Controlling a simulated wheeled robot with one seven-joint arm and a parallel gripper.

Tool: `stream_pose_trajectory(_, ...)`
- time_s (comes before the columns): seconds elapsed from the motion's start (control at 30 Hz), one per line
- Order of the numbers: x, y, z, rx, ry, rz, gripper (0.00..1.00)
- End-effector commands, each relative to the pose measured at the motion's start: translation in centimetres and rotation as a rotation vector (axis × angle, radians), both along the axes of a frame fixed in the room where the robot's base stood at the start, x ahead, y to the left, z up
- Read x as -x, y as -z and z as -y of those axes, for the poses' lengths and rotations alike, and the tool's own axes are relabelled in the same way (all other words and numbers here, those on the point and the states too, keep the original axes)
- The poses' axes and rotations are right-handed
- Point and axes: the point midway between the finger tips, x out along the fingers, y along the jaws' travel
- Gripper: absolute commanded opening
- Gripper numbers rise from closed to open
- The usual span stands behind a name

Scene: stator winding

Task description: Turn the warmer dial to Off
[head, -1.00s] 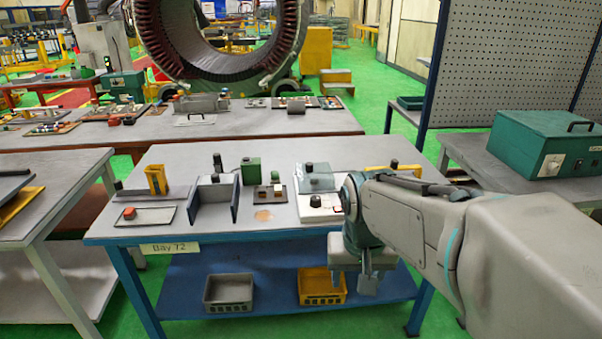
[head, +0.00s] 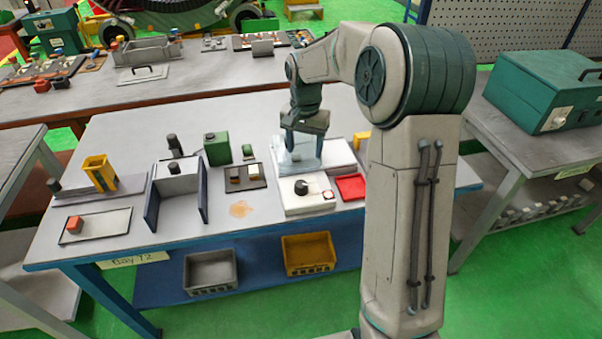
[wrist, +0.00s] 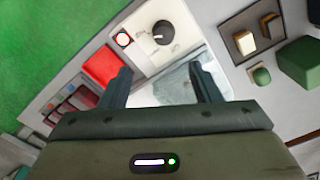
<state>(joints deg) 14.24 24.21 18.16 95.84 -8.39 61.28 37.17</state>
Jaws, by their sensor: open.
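A white unit (head: 305,203) sits near the front edge of the grey table, with a black dial (head: 301,187) on its top. In the wrist view the same dial (wrist: 162,33) is a dark round knob with a pale pointer mark, on a white face (wrist: 178,48). The mark's setting is too small to read. My gripper (wrist: 157,72) is open and empty, pointing down with its fingers apart. In the head view my gripper (head: 291,146) hangs over the clear cover (head: 297,153) behind the dial. The dial lies ahead of the fingertips, apart from them.
A small round red-and-white part (wrist: 123,39) is beside the dial. A red tray (head: 350,187) lies right of the unit. A green container (head: 217,149) and a small parts tray (head: 245,177) stand to its left. A teal case (head: 545,100) is on the right bench.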

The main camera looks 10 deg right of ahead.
Motion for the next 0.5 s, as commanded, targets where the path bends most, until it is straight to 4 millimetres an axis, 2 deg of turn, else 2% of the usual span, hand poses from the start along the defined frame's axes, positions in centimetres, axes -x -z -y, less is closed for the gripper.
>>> stream_pose_trajectory(0.17, 0.2, 3.3, -0.9, -0.001, -0.017, -0.006, 0.57)
stream_pose_trajectory(0.5, 0.2, 10.2, -0.7, -0.002, -0.014, -0.003, 0.57)
